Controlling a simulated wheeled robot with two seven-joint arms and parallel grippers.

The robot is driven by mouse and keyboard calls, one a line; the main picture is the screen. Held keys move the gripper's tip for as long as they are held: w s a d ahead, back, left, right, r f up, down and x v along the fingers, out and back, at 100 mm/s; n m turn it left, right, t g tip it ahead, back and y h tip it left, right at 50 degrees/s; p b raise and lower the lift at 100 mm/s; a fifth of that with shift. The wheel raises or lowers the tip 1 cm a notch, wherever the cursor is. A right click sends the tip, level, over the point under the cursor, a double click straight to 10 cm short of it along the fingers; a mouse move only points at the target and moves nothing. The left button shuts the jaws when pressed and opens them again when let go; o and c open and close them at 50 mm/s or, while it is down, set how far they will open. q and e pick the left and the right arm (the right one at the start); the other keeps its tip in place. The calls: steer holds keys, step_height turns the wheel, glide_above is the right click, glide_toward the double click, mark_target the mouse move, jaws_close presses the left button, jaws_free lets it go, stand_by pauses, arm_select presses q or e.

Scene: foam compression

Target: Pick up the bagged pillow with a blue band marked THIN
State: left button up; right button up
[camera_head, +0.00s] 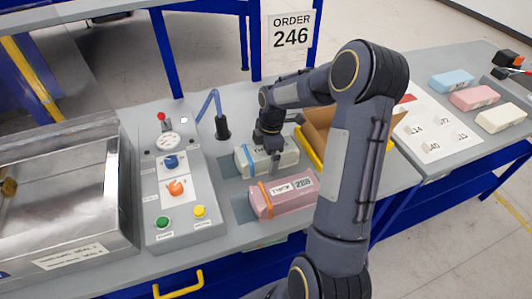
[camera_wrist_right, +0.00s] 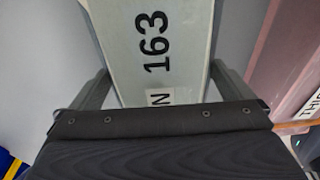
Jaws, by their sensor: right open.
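The pale grey-green bagged pillow (camera_head: 288,155) with a blue band near its left end lies on the grey table. The right wrist view shows its top (camera_wrist_right: 140,75), with "163" and a label ending in "N"; the rest of that word is hidden. My right gripper (camera_head: 268,158) is over this pillow, pointing down. In the right wrist view its open fingers (camera_wrist_right: 162,90) stand on either side of the pillow. I cannot tell whether they touch it. My left gripper is out of view.
A pink bagged pillow (camera_head: 291,202) with an orange band lies close in front; its label appears to read THICK. A control box (camera_head: 178,218) with buttons and a gauge stands left. A cardboard box (camera_head: 318,131) is to the right. Coloured blocks (camera_head: 474,98) lie far right.

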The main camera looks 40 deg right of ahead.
steer(key=shift+f, duration=0.25)
steer(key=c, duration=0.9)
steer(key=shift+r, duration=0.2)
